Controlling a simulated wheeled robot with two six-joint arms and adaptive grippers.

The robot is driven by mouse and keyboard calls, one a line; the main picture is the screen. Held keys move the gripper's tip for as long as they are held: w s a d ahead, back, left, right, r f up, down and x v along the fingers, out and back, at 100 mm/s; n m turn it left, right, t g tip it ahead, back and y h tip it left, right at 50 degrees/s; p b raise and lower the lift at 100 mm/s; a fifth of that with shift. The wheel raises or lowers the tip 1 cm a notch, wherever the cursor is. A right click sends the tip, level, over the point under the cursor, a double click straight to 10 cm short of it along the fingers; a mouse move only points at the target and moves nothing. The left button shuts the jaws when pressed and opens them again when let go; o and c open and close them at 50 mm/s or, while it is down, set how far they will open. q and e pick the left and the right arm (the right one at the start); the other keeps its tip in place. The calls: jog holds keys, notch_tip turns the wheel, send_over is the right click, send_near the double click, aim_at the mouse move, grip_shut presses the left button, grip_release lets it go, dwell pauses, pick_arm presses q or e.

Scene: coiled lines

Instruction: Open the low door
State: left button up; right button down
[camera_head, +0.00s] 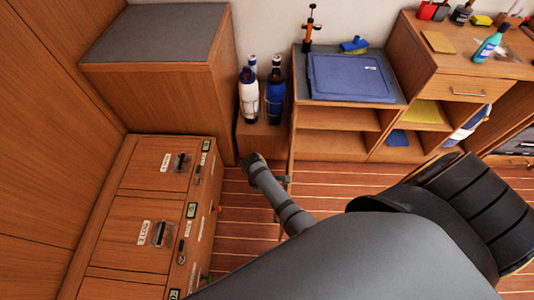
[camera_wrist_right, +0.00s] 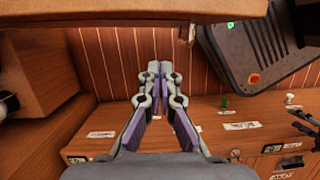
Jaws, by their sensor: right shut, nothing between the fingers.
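My right gripper (camera_wrist_right: 160,68) is in the middle of the right wrist view, its fingertips together with nothing between them. In the head view a grey part of my arm reaches toward the floor between the left cabinet and the shelf unit; I cannot make out the fingers there. A thin upright wooden panel (camera_head: 291,158), seen nearly edge-on, stands beside this arm, with a small metal fitting. In the wrist view a wooden edge (camera_wrist_right: 120,14) with a metal fitting crosses the top, apart from the fingertips. I cannot tell for certain which panel is the low door.
A labelled wooden cabinet (camera_head: 128,195) with latches stands at left. Bottles (camera_head: 249,95) stand on a low wooden box (camera_head: 247,136). A shelf unit (camera_head: 335,146) carries a blue case (camera_head: 350,78). The slatted floor (camera_head: 235,215) between them is mostly clear.

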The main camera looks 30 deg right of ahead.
pick_arm(q)
jog(key=shift+f, duration=0.65)
pick_arm(e)
jog(key=s+d, duration=0.2)
jog(key=d, duration=0.1)
jog(key=shift+s+d+f, duration=0.2)
jog(key=shift+s+f, duration=0.1)
jog(key=shift+f, duration=0.1)
